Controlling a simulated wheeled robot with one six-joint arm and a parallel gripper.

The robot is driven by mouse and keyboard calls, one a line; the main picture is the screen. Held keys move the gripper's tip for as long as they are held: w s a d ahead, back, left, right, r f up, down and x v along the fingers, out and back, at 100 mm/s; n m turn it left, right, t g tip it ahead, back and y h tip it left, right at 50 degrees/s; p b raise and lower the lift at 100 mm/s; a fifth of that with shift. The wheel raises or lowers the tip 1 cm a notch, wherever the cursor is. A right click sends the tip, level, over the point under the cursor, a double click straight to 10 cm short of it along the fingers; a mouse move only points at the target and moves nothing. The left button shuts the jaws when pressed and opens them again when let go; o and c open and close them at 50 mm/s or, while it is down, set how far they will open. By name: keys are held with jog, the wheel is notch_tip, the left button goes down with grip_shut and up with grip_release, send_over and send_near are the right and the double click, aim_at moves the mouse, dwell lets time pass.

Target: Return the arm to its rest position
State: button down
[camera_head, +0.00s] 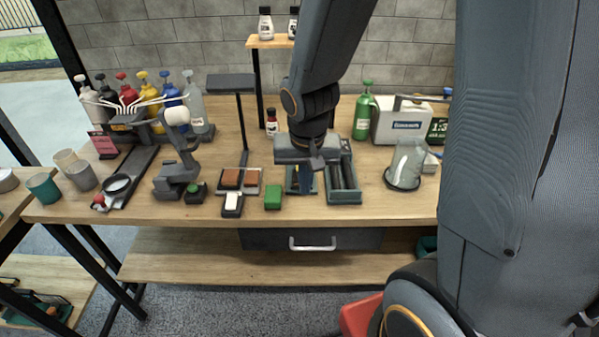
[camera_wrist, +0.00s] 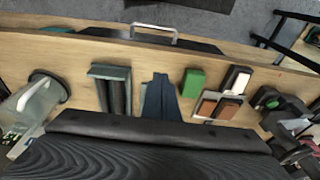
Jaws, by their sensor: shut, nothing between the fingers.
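My arm reaches down over the table from the top of the head view. My gripper (camera_head: 317,164) is at its lower end, shut and empty, above the two dark trays near the table's middle. It hides part of the trays. The right tray (camera_head: 344,184) holds dark bars, and it also shows in the wrist view (camera_wrist: 111,74). A dark blue item (camera_head: 305,178) is below the gripper; I cannot tell what it is. In the wrist view my own dark gripper body fills the bottom.
The wooden table (camera_head: 420,207) has a green block (camera_head: 272,197), brown blocks (camera_head: 231,178) on a holder and a grey stand (camera_head: 180,170) left of the gripper. A glass jar (camera_head: 407,165), green bottle (camera_head: 363,117) and white case (camera_head: 402,122) stand right. Pump bottles are back left.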

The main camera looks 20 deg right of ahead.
jog(key=s+d+r+n, duration=0.1)
jog(key=s+r+n, duration=0.2)
jog(key=s, duration=0.3)
jog(key=shift+d+g+y, duration=0.25)
jog(key=shift+g+y, duration=0.05)
jog(key=shift+g, duration=0.1)
jog(key=shift+r, duration=0.1)
dwell(0.8)
